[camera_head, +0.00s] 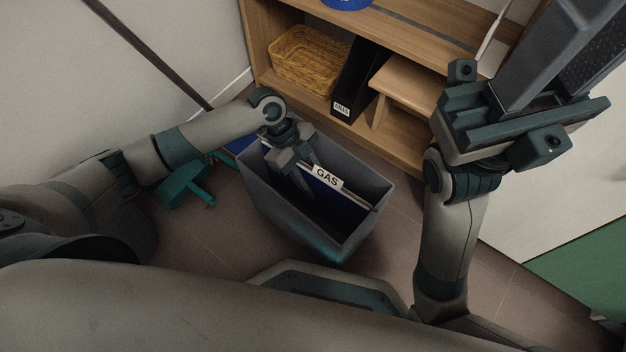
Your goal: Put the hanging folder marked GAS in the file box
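The file box (352,238) is a grey open-topped bin on the floor at the middle. A dark blue hanging folder (346,196) with a white tab marked GAS (327,177) is down inside the box, its top edge running slantwise near rim height. My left gripper (299,163) is over the far left part of the box, pointing down at the folder's top edge. Its fingers look apart, one on each side of that edge, and I see no clear grip. My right gripper (566,55) is raised at the upper right, open and empty.
A wooden shelf unit (412,84) stands behind the box, holding a wicker basket (304,60) and a black labelled file holder (351,90). A teal object (184,187) is on the floor left of the box.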

